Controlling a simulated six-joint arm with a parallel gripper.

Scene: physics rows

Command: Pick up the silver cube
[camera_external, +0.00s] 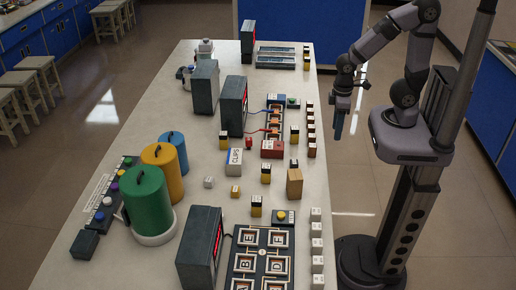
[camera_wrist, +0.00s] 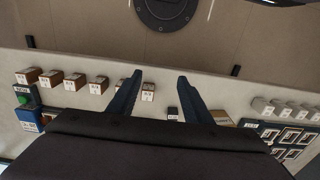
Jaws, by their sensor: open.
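A small silver-grey cube (camera_external: 209,182) sits on the white table, right of the green canister and left of a small yellow cube. I cannot pick it out in the wrist view. My gripper (camera_external: 339,130) hangs fingers-down beyond the table's right edge, well away from the silver cube. In the wrist view my gripper (camera_wrist: 160,76) is open, its two dark fingers apart with nothing held between them.
Green (camera_external: 147,196), yellow (camera_external: 162,174) and blue (camera_external: 172,153) canisters stand on the left. Dark upright boxes (camera_external: 233,106), a tan block (camera_external: 294,183) and a red cube (camera_external: 249,143) are nearby. Pale cubes (camera_external: 317,247) line the right edge; the table around the silver cube is fairly clear.

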